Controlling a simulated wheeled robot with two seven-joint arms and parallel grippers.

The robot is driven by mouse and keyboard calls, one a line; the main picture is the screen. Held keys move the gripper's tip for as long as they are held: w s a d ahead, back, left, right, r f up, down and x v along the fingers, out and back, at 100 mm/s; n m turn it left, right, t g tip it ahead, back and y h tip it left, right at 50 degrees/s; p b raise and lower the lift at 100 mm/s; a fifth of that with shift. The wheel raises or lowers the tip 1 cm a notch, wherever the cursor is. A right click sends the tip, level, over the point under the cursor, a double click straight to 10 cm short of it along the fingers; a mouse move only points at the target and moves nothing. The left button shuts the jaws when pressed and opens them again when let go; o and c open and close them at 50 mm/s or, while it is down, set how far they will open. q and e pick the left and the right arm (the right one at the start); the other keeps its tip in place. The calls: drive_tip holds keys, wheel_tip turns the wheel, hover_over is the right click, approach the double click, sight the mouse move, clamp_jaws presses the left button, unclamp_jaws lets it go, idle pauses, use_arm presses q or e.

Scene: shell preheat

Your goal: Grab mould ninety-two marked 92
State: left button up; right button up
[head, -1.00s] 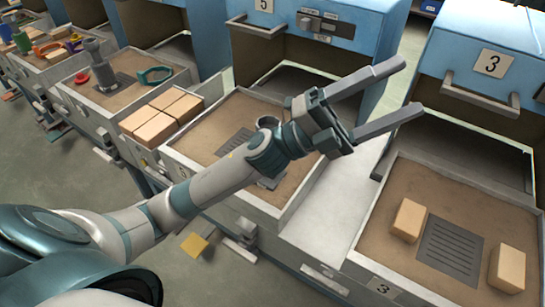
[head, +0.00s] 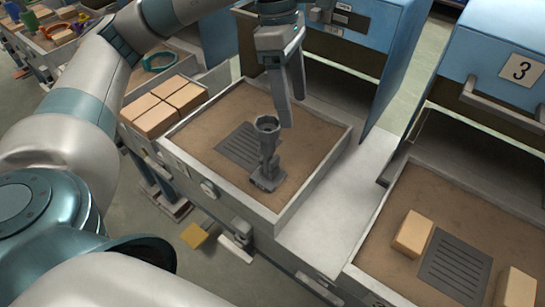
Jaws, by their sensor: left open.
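A grey metal piece with a ring-shaped top and a block-like foot (head: 267,158) stands upright in the sandy drawer tray (head: 318,180) in the middle of the head view. No number 92 is readable on it, so I cannot tell if it is mould ninety-two. My left gripper (head: 292,111) is open with its fingers pointing down. In the picture it hangs just above and behind the ring top, apart from it and empty. My right gripper is not in view.
Tan blocks (head: 163,106) sit left of the tray. A grey slotted plate (head: 240,146) lies in the sand. The tray at right holds a slotted plate (head: 456,262) and two tan blocks (head: 413,233). A blue cabinet marked 3 (head: 505,60) stands behind it. The pale ledge between trays is bare.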

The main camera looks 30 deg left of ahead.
use_arm(q)
drive_tip(key=w+a+r+y, duration=0.2)
drive_tip(key=a+r+y, duration=0.1)
drive_tip(key=a, duration=0.4)
drive_tip(key=p, duration=0.1)
hover_over(267, 128)
drive_tip(key=s, duration=0.1)
wheel_tip(267, 128, down, 7)
drive_tip(key=shift+n+t, duration=0.4)
drive_tip(key=f, duration=0.3)
drive_tip(key=f+p, duration=0.1)
drive_tip(key=f, duration=0.1)
drive_tip(key=shift+s+d+f, duration=0.15)
drive_tip(key=shift+d, duration=0.1)
drive_tip(key=shift+f, duration=0.1)
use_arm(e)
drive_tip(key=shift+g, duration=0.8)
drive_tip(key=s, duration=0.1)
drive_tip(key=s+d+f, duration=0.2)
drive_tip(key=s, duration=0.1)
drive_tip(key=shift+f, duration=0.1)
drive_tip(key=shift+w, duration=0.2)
use_arm(q)
drive_tip(key=shift+f, duration=0.1)
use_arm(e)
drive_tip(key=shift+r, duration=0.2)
